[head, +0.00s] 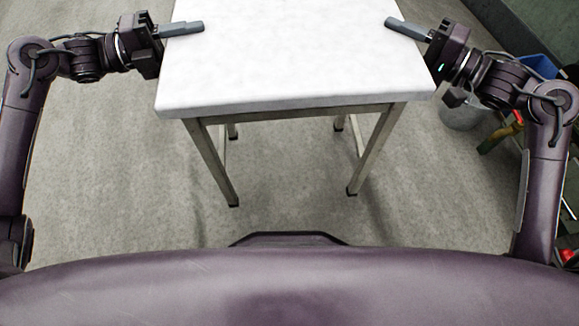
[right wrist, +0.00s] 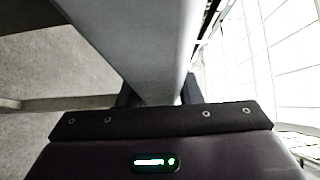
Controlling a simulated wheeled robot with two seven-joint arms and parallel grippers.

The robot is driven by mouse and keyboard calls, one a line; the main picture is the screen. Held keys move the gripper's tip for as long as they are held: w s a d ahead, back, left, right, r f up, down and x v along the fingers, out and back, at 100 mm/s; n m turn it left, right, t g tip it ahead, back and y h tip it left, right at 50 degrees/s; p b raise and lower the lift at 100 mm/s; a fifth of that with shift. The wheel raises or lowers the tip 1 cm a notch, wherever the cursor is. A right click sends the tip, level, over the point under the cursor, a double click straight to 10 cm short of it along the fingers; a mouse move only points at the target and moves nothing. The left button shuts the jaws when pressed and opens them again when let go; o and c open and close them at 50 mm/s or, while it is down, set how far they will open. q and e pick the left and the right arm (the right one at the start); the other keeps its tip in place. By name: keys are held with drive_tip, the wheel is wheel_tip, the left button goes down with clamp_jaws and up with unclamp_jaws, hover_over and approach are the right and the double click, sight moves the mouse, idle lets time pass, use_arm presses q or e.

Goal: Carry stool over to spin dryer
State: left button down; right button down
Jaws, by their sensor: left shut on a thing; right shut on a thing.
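The stool (head: 290,60) has a thick white square top and pale metal legs with dark feet. It stands upright in front of me in the head view, its far edge cut off by the frame. My left gripper (head: 184,28) is shut on the left edge of the top, one grey finger lying over it. My right gripper (head: 407,29) is shut on the right edge in the same way. I cannot tell whether the feet touch the floor. In the right wrist view a broad grey surface fills the middle, close up. I cannot make out a spin dryer.
On the right are a grey bucket (head: 461,116), a blue container (head: 538,66) and a low item with yellow-green and red parts (head: 500,136), close to my right arm. A dark wall edge runs along the upper right. The floor (head: 100,180) at left is clear.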

use_arm(q)
drive_tip(key=shift+w+a+f+b, duration=0.1)
drive_tip(key=shift+f+b, duration=0.55)
drive_tip(key=shift+b, duration=0.15)
use_arm(e)
drive_tip(key=shift+w+d+f, duration=0.1)
drive_tip(key=shift+d+f, duration=0.05)
drive_tip(key=shift+f, duration=0.55)
use_arm(q)
drive_tip(key=c, duration=1.3)
unclamp_jaws()
drive_tip(key=shift+f, duration=0.1)
use_arm(e)
drive_tip(key=c, duration=1.3)
unclamp_jaws()
use_arm(q)
drive_tip(key=shift+o, duration=1.4)
use_arm(e)
drive_tip(key=shift+o, duration=1.4)
drive_tip(key=shift+s, duration=0.25)
use_arm(q)
drive_tip(key=s+a, duration=0.2)
drive_tip(key=a, duration=0.9)
drive_tip(key=shift+s+a, duration=0.3)
drive_tip(key=shift+a, duration=0.05)
use_arm(e)
drive_tip(key=v, duration=1.1)
drive_tip(key=shift+s+d, duration=0.2)
drive_tip(key=shift+d, duration=0.05)
